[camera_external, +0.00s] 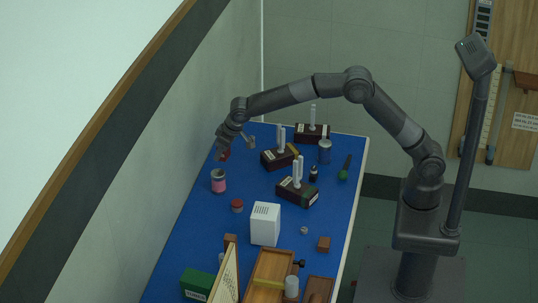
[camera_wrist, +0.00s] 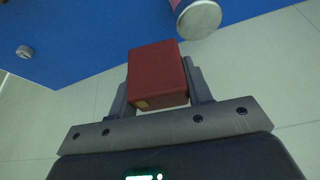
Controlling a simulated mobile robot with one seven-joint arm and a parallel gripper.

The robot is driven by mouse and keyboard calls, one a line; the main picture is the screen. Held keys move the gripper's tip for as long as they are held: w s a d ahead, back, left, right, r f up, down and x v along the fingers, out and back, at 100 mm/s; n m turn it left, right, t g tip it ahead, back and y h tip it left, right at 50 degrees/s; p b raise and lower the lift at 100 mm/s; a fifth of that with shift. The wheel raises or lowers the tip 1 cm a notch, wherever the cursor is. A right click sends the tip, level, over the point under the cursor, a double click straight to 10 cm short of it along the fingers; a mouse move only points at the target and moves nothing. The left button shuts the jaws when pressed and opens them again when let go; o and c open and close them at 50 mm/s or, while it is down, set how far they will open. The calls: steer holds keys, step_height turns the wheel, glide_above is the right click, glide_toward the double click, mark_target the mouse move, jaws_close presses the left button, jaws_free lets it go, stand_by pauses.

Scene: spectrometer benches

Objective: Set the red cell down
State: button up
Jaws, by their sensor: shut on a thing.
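The red cell (camera_wrist: 155,72) is a red block with a small tan patch on its lower front edge. My gripper (camera_wrist: 160,88) is shut on it, one dark finger on each side. In the external view my gripper (camera_external: 222,146) is at the far left of the blue bench, and the red cell (camera_external: 225,156) shows small and dark below it. Part of the cell is hidden by the fingers. I cannot tell whether its underside touches the bench or hangs just above it.
A pink can (camera_external: 218,182) stands nearest the cell. A white box (camera_external: 264,224) stands mid-bench. The wall runs along the bench's left edge.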

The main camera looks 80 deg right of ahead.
steer(key=a+n, duration=0.2)
steer(key=a, duration=1.2)
glide_above(198, 225)
steer(key=s, duration=0.2)
steer(key=shift+y, duration=0.3)
steer(key=f, duration=0.6)
steer(key=shift+w+d+f, duration=0.1)
steer(key=shift+w+f, duration=0.1)
steer(key=shift+f, duration=2.3)
steer(key=shift+f, duration=0.15)
steer(key=o, duration=1.1)
steer(key=shift+c, duration=0.2)
steer(key=shift+s+r, duration=0.1)
steer(key=shift+r, duration=0.4)
steer(key=v, duration=1.1)
